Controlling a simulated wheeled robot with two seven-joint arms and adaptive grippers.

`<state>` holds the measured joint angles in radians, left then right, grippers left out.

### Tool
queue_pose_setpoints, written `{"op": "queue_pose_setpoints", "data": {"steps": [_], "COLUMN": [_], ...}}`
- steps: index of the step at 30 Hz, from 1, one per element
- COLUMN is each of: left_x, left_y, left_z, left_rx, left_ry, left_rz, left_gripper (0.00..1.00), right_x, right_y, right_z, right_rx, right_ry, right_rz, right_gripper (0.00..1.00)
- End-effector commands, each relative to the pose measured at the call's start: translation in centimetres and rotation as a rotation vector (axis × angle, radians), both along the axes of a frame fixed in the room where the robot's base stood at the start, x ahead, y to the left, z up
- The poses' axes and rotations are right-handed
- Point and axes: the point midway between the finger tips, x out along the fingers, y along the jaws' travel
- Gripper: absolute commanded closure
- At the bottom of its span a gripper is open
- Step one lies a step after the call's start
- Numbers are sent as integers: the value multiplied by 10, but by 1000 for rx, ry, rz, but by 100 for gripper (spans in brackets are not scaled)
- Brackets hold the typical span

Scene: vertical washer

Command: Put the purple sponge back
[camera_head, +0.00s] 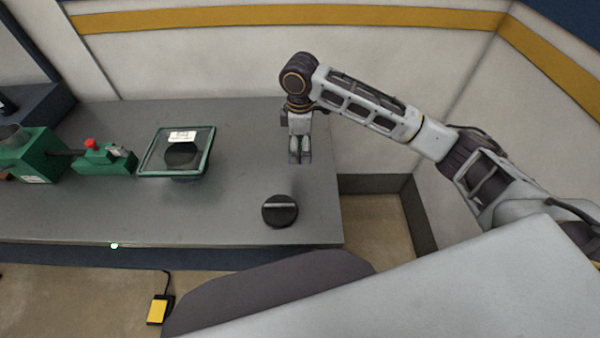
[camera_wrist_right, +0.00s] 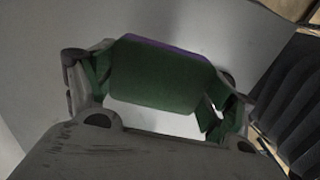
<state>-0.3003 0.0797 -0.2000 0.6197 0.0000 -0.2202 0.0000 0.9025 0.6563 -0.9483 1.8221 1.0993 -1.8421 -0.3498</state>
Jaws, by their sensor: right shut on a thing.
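My right gripper (camera_head: 300,156) points down over the right part of the grey worktop (camera_head: 232,130), near its back right. It is shut on the purple sponge (camera_wrist_right: 155,75), which fills the space between the fingers in the right wrist view. The sponge shows a broad dark green face with a thin purple strip along its upper edge there. In the head view the sponge is mostly hidden by the fingers, and its exact height above the worktop is hard to tell. My left gripper is not in view.
A round black object with a pale bar (camera_head: 280,211) sits near the front right. A green-rimmed square glass piece (camera_head: 205,152) with a dark part and white label stands left of centre. Green machine parts (camera_head: 105,158) with a red knob are farther left. The worktop between is clear.

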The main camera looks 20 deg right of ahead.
Motion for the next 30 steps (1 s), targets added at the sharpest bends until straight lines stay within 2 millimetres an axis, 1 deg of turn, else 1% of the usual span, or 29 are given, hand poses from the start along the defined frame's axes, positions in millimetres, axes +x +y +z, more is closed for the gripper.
{"op": "queue_pose_setpoints", "data": {"steps": [10, 13, 17, 24, 27, 30], "left_x": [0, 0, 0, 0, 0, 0], "left_y": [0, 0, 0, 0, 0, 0], "left_z": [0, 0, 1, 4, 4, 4], "left_rx": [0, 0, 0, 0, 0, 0], "left_ry": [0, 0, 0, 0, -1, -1], "left_rz": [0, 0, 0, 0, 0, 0], "left_gripper": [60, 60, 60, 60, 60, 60], "right_x": [0, 0, -1, -1, 0, 0], "right_y": [0, 0, 0, 0, 0, 0], "right_z": [0, -3, -13, -42, -48, -50], "right_rx": [0, -1, -1, -1, 0, 0], "right_ry": [0, 1, 3, 2, 0, -1], "right_rz": [7, 7, 6, 5, 6, 6], "right_gripper": [39, 39, 39, 39, 39, 39]}}
